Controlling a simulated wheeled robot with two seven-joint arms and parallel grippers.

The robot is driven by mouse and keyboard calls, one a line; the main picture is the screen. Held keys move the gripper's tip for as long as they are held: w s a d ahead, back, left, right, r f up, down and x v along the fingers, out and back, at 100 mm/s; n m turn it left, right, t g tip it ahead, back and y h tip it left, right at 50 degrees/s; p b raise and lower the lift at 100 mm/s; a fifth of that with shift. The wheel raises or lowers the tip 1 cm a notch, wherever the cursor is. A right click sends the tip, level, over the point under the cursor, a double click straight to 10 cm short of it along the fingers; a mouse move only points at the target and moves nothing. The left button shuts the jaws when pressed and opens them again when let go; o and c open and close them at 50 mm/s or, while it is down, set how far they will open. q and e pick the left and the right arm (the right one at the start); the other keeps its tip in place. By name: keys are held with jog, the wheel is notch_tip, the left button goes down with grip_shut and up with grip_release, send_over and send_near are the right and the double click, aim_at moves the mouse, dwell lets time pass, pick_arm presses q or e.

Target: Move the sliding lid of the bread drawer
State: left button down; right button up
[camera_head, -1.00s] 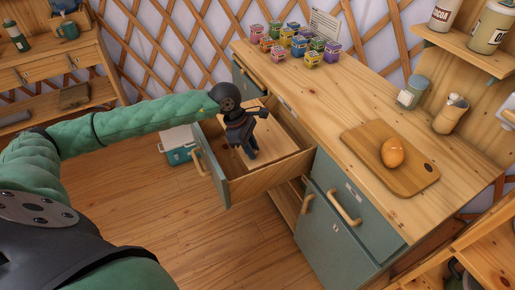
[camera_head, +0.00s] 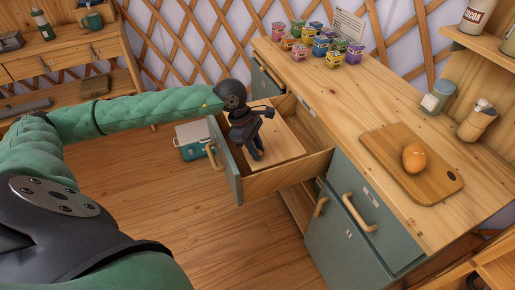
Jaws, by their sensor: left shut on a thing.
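The bread drawer (camera_head: 290,178) is pulled out from the counter unit, its grey-green front toward the left. A flat pale wooden sliding lid (camera_head: 285,145) lies inside it, nearer the drawer front. A dark gap (camera_head: 314,135) shows between the lid and the counter side. My left gripper (camera_head: 257,154) reaches down over the drawer from the left, its dark fingers at the lid. It is shut on the lid, though its fingers hide the exact point of hold. My right gripper is not in view.
A cooler box (camera_head: 193,141) stands on the floor behind the drawer. The floor (camera_head: 200,220) in front is clear.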

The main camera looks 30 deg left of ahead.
pick_arm(q)
jog(key=shift+r, duration=0.1)
jog(key=c, duration=1.3)
grip_release()
jog(key=shift+o, duration=0.2)
jog(key=shift+a+r, duration=0.3)
jog(key=shift+r, duration=0.1)
jog(key=b+v, duration=0.2)
jog(key=v, duration=0.5)
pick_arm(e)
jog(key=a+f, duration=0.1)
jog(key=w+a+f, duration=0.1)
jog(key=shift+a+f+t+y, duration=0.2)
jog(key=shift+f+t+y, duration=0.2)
pick_arm(q)
jog(key=shift+d, duration=0.1)
